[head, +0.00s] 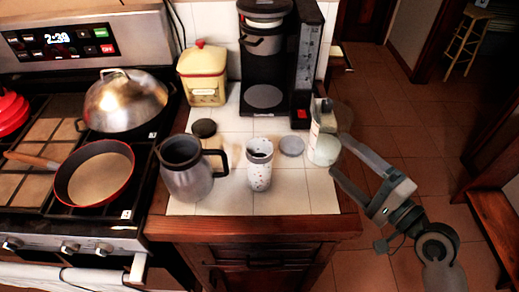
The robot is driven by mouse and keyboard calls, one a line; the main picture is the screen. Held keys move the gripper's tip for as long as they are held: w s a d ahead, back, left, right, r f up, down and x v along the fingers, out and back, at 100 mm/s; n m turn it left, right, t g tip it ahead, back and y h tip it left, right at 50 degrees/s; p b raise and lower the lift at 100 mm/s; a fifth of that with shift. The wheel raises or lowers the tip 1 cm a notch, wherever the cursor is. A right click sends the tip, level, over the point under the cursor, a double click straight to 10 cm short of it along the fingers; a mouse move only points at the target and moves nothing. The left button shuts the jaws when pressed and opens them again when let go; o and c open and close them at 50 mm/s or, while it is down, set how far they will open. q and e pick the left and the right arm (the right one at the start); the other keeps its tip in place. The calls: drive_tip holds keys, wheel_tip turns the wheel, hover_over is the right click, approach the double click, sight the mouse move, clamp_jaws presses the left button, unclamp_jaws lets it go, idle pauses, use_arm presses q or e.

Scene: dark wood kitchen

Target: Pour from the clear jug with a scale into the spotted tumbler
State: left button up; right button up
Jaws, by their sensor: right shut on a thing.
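The spotted tumbler (260,178), white with small coloured specks, stands upright on the white tiled counter. Its mouth is open and its inside looks dark. The clear jug with a scale (322,147) is at the counter's right edge, to the right of the tumbler and apart from it. It looks pale and whitish inside, with reddish marks on its side. My right gripper (340,156) reaches in from the right and is shut on the jug at its right side. The exact grip is partly hidden. I cannot tell whether the jug touches the counter. My left gripper is not in view.
A steel jug with a black handle (186,175) stands left of the tumbler. A grey round lid (291,146) lies between tumbler and clear jug. A coffee maker (266,70) and yellow canister (203,80) stand behind. The stove with a red pan (97,178) is left.

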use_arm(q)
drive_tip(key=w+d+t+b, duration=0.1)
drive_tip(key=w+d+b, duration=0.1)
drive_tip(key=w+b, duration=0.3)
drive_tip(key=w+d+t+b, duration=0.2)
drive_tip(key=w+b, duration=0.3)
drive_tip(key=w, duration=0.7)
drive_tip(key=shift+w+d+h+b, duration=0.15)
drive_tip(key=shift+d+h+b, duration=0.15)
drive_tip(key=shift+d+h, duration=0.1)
use_arm(e)
drive_tip(key=s+a+f+n+g+y, duration=0.1)
drive_tip(key=s+f+n+g+y, duration=0.1)
drive_tip(key=s, duration=0.4)
drive_tip(key=s+a+f+n+g+y, duration=0.1)
drive_tip(key=s+f+n+g+y, duration=0.2)
drive_tip(key=s+n+g+y, duration=0.1)
drive_tip(key=shift+s+a+f+g, duration=0.15)
drive_tip(key=shift+s+a+g, duration=0.15)
drive_tip(key=shift+s+g, duration=0.7)
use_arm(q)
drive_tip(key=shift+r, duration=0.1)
